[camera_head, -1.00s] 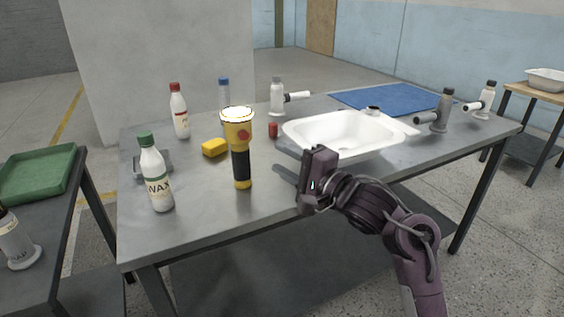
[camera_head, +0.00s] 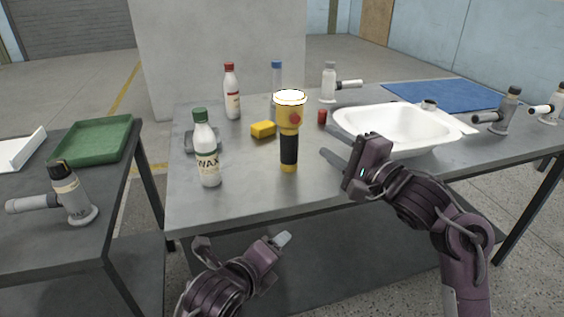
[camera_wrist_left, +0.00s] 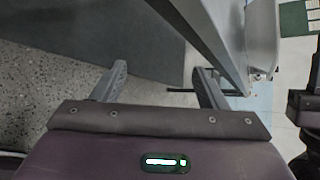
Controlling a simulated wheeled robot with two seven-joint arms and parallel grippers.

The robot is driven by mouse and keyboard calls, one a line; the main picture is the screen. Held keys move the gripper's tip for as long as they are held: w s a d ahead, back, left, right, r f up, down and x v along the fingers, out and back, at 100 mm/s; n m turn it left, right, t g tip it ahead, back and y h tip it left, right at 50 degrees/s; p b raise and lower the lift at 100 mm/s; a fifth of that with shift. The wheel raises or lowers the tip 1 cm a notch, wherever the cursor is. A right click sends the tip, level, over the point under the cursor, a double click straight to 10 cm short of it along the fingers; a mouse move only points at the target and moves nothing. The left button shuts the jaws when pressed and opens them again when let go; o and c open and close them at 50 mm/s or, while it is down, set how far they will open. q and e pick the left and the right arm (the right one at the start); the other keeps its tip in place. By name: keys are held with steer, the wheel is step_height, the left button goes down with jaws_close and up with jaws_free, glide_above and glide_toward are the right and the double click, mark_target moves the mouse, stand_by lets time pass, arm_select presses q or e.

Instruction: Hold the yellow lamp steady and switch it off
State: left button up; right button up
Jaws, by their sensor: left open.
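The yellow lamp (camera_head: 289,118), a torch with a black grip and a red button (camera_head: 296,118), stands upright on the grey table (camera_head: 240,206). Its top lens (camera_head: 290,97) is bright white. My right gripper (camera_head: 328,154) is to the right of the lamp, apart from it, in front of the sink. Its fingers look closed together and hold nothing visible. My left gripper (camera_head: 245,240) is low, in front of the table's front edge and below the lamp. In the left wrist view its fingers (camera_wrist_left: 160,80) are spread wide with nothing between them.
A WAX bottle (camera_head: 208,155), yellow sponge (camera_head: 263,129), small red object (camera_head: 322,117) and white sink (camera_head: 395,125) are near the lamp. Red-capped (camera_head: 232,95) and blue-capped (camera_head: 276,80) bottles stand behind. A side table with a green tray (camera_head: 88,140) is at left.

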arm_select(q)
step_height(320, 180, up, 7)
steer(key=w+d+m+t+h, duration=0.1)
steer(key=w+d+m+t, duration=0.15)
steer(key=m, duration=0.35)
steer(key=m+t, duration=0.2)
steer(key=m, duration=0.1)
glide_toward(291, 136)
steer(key=d+f, duration=0.2)
steer(key=f, duration=0.1)
steer(key=s+d+f, duration=0.1)
steer(key=f, duration=0.1)
steer(key=shift+s+d+f, duration=0.1)
steer(key=shift+d+f, duration=0.05)
steer(key=shift+d, duration=0.05)
steer(key=w, duration=0.2)
steer(key=w+a+r+m+t, duration=0.1)
steer(key=w, duration=0.1)
steer(key=w+a+r+m+y, duration=0.1)
steer(key=w, duration=0.1)
steer(key=shift+w+t, duration=0.25)
steer(key=shift+w, duration=0.15)
steer(key=shift+w+r, duration=0.15)
steer(key=shift+w, duration=0.2)
steer(key=x, duration=0.7)
steer(key=shift+w+d, duration=0.1)
steer(key=shift+d, duration=0.05)
